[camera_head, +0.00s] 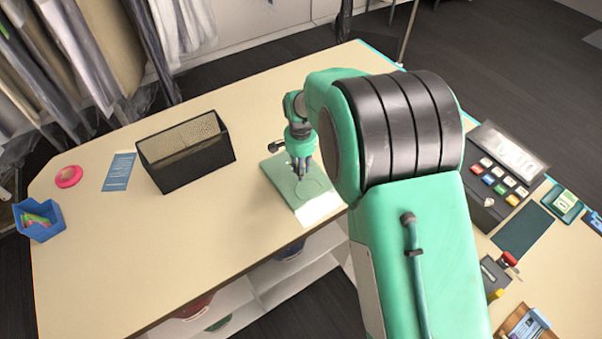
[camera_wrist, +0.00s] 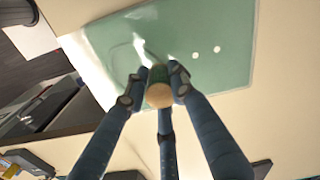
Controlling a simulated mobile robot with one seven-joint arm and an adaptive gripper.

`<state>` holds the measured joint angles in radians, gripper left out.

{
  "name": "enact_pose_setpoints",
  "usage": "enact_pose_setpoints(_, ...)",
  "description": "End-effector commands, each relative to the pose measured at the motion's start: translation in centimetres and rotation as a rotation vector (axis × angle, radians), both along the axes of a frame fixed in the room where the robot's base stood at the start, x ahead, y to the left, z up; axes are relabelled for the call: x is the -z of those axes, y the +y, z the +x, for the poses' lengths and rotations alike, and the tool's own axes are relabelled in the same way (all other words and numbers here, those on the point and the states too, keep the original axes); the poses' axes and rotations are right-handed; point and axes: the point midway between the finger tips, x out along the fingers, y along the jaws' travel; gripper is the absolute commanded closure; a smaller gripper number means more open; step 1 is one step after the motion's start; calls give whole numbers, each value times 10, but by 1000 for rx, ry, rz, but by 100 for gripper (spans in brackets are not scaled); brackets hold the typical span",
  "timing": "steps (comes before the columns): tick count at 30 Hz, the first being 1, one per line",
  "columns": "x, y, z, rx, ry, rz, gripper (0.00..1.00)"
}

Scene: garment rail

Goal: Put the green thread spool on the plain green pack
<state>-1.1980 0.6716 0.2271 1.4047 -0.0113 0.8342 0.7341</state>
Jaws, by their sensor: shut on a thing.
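The plain green pack (camera_head: 283,180) lies flat on the table near its front edge, with a glossy white glare at its near corner. It also fills the upper part of the wrist view (camera_wrist: 225,35). My gripper (camera_head: 301,172) points down over the pack. In the wrist view, my gripper's fingers (camera_wrist: 159,82) are closed around the green thread spool (camera_wrist: 159,94), whose tan round end faces the camera. The spool appears over the pack's edge area in that view. I cannot tell whether it touches the pack. I cannot make the spool out in the head view.
A black bin (camera_head: 190,165) stands left of the pack. A blue card (camera_head: 118,171), a pink tape ring (camera_head: 68,176) and a blue container (camera_head: 40,220) are farther left. A black tray of coloured pieces (camera_head: 497,180) is at right, beyond my arm. Hanging garments line the back left.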

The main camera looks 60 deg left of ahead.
Motion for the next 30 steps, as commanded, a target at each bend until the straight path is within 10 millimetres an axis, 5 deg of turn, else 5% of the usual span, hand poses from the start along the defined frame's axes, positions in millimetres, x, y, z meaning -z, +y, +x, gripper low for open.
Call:
enact_pose_setpoints(6, 23, 0, 0, 0, 0, -1, 93)
enact_pose_setpoints(20, 28, 0, 0, 0, 0, 0, 93)
enact_pose_setpoints(21, 28, 0, 0, 0, 0, 0, 74)
enact_pose_setpoints(24, 28, 0, 0, 0, 0, 0, 57)
enact_pose_setpoints(30, 27, 0, 0, 0, 0, 0, 57)
